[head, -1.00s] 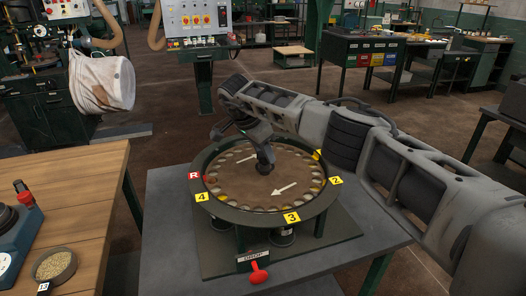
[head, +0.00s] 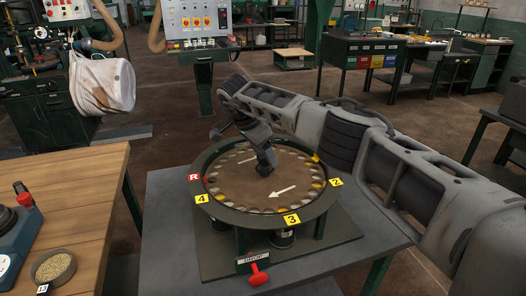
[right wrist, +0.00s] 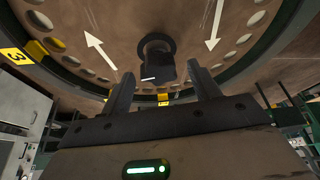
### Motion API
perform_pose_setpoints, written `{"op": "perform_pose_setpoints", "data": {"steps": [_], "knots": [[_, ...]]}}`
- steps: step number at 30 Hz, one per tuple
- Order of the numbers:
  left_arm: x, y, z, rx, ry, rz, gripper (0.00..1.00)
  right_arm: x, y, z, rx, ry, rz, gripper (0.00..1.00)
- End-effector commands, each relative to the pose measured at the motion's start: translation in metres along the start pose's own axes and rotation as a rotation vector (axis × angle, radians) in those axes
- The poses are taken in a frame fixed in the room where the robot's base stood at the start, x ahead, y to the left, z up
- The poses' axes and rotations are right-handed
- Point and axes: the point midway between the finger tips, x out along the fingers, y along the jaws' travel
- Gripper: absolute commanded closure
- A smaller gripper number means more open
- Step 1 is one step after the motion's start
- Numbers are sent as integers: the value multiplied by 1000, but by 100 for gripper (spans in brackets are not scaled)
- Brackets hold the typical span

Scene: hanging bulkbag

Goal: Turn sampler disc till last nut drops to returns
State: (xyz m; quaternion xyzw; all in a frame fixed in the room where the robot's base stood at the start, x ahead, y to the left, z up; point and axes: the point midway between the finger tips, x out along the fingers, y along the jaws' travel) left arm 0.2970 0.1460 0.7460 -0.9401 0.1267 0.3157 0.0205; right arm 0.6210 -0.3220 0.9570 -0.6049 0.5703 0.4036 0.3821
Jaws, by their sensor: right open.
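The sampler disc (head: 235,190) is a round brown plate with a ring of pockets and two white arrows, set in a dark ring stand. Some pockets near the right rim look yellowish; I cannot make out single nuts. My right gripper (head: 265,169) points down at the disc's centre. In the right wrist view, my open right gripper (right wrist: 164,78) has its fingers either side of a black centre knob (right wrist: 156,54), with gaps showing. A red R label (head: 194,177) marks the left rim; whether it means returns, I cannot tell. My left gripper is out of view.
A red-handled DROP lever (head: 258,275) sticks out at the stand's front. Yellow number labels, such as 3 (head: 292,219), line the rim. A wooden bench (head: 95,205) with a bowl of grain (head: 53,268) stands left. A white bulk bag (head: 102,87) hangs behind.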

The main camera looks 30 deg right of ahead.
Motion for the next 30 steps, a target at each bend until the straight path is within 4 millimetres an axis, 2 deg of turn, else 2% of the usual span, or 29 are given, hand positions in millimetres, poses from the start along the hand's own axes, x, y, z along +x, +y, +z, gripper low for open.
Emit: {"op": "perform_pose_setpoints", "data": {"steps": [5,8,15,21,25,30], "knots": [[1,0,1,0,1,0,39,-12,-1,0,-2,0,-2,39],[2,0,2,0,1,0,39,-30,-1,0,-2,1,-5,39],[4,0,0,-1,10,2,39,-89,-1,0,0,1,-6,39],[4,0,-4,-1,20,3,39,-132,0,0,0,1,-4,39],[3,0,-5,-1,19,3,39,-150,0,0,1,1,-1,39],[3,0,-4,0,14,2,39,-159,0,0,1,0,0,39]]}}
